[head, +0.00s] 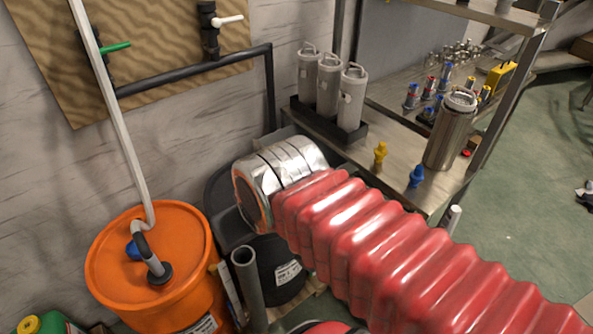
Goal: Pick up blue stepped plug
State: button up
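A small blue stepped plug (416,177) stands upright near the front edge of the metal shelf (403,188), in the head view. A similar yellow plug (380,157) stands a little to its left. A large steel canister with a lid (451,135) stands just to the right of and behind the blue plug. What looks like my arm, in a red ribbed sleeve with a silver end, reaches in from the lower right and passes in front of and below the shelf. Its end points left, away from the blue plug. No gripper fingers show.
Three grey cylinders (328,85) stand in a black tray on the shelf's left. An upright post (516,85) borders the right. An orange drum (152,267) with a pipe stands at left.

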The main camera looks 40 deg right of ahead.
aim_at(416, 175)
jog(key=z, duration=1.55)
jog(key=k, duration=0.55)
jog(key=z, duration=0.45)
jog(key=i, duration=0.45)
